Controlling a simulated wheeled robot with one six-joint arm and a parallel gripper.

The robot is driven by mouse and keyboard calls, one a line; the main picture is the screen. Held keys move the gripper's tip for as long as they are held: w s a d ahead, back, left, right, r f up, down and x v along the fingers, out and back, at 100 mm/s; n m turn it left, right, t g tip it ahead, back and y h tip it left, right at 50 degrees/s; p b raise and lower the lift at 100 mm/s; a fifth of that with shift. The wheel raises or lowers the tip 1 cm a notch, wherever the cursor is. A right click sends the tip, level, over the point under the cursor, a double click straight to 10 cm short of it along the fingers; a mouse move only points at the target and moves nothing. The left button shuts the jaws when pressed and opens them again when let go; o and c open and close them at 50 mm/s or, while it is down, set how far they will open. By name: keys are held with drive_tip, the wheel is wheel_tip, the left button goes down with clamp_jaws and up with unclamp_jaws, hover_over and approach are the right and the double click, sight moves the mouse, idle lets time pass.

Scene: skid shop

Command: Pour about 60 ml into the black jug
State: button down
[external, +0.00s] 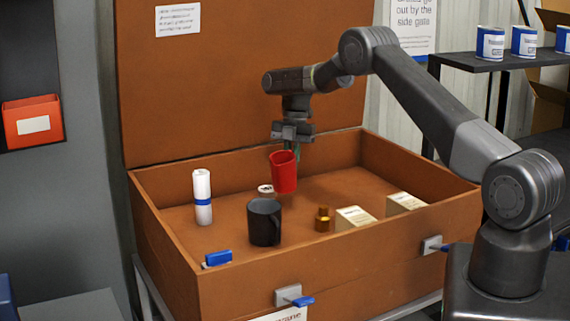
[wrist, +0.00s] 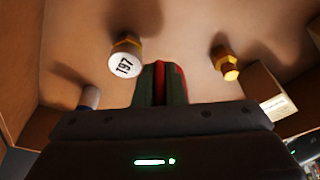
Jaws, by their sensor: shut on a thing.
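The black jug (external: 264,222) stands upright on the floor of the brown open chest, its handle to the right. My gripper (external: 292,152) is shut on a red cup (external: 284,173) and holds it in the air, above and a little right of the jug in the external view. The cup looks slightly tilted, its rim leaning left; what it holds cannot be seen. In the wrist view a thin red strip of the cup (wrist: 160,72) shows between my dark green fingers. The jug is not visible in the wrist view.
The chest walls and raised lid (external: 240,80) surround the space.

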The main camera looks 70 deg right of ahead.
sight(285, 160)
drive_tip(key=shift+w+a+r+h, duration=0.1)
drive_tip(key=shift+a+r+h, duration=0.7)
drive_tip(key=shift+r+h, duration=0.25)
drive_tip(key=a+h, duration=0.3)
drive_tip(key=shift+w+a+f+g+h, duration=0.1)
drive_tip(key=shift+a+g+h, duration=0.1)
drive_tip(key=shift+g+h, duration=0.15)
drive_tip(key=shift+a+h, duration=0.25)
drive_tip(key=shift+h, duration=0.45)
drive_tip(key=shift+w+a+r+h, duration=0.1)
drive_tip(key=shift+a+r+h, duration=0.1)
drive_tip(key=shift+r+h, duration=0.2)
drive_tip(key=shift+a+r+h, duration=0.2)
drive_tip(key=shift+r+h, duration=0.15)
drive_tip(key=shift+h, duration=0.05)
drive_tip(key=shift+a+h, duration=0.2)
drive_tip(key=shift+h, duration=0.2)
drive_tip(key=shift+f, duration=0.25)
drive_tip(key=shift+a+h+b, duration=0.15)
drive_tip(key=shift+h+b, duration=0.25)
drive_tip(key=shift+b, duration=0.4)
drive_tip(key=shift+a+r, duration=0.1)
drive_tip(key=shift+r, duration=0.1)
